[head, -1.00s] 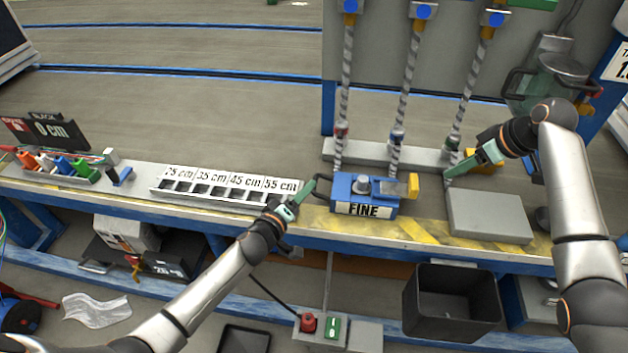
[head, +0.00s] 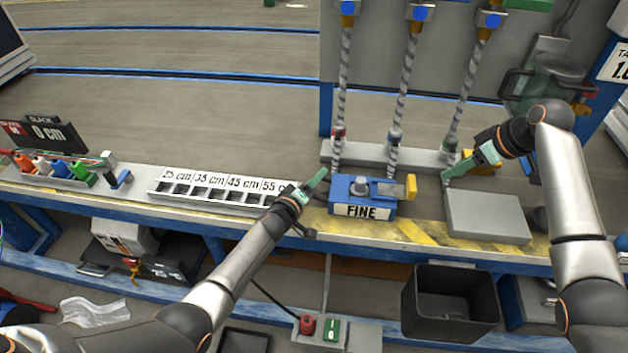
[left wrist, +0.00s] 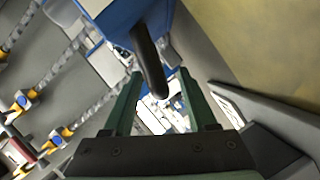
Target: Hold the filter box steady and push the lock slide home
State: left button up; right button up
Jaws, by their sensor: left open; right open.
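The filter box (head: 345,190) is a blue box labelled FINE, standing on the bench; its blue side also shows in the left wrist view (left wrist: 115,14). The yellow lock slide (head: 411,187) sticks out at its right end. My left gripper (head: 320,180) is open at the box's left end. In the left wrist view a black handle (left wrist: 148,58) on the box reaches down between the two open fingers (left wrist: 160,78); I cannot tell whether they touch it. My right gripper (head: 448,176) is open and empty, to the right of the lock slide and apart from it.
A grey block (head: 488,216) lies on the bench right of the box. A labelled tray (head: 225,190) with compartments lies to the left. Several twisted hoses (head: 404,90) hang behind the box to a grey ledge. A black bin (head: 450,300) stands below the bench.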

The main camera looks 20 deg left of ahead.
pick_arm(q)
grip_shut()
dwell(0.3)
dwell(1.0)
pick_arm(e)
jog(key=shift+c, duration=0.3)
